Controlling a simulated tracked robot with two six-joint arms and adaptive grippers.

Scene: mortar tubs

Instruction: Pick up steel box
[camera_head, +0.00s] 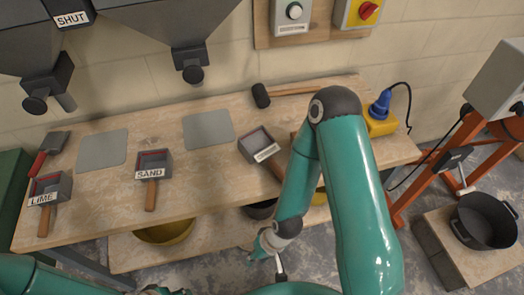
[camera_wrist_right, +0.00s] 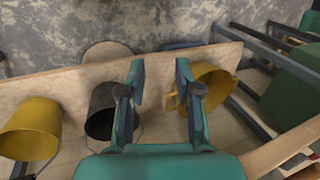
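Three grey metal boxes with wooden handles lie on the bench in the head view: one labelled LIME (camera_head: 50,187) at left, one labelled SAND (camera_head: 153,163), and a third box (camera_head: 258,146) with a label too small to read, partly behind my right arm. I cannot tell which one is the steel box. My right gripper (camera_head: 277,262) is below the bench's front edge, away from the boxes. In the wrist view its fingers (camera_wrist_right: 160,72) are apart with nothing between them. My left gripper (camera_head: 165,292) barely shows at the bottom edge; its fingers are unclear.
The wooden bench (camera_head: 108,208) holds two grey plates, a red-handled tool (camera_head: 48,152) and a black-headed mallet (camera_head: 262,95). Beneath, a shelf holds yellow buckets (camera_wrist_right: 30,130) and a black bucket (camera_wrist_right: 101,110). An orange stand (camera_head: 400,205) and black pot (camera_head: 485,222) are at right.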

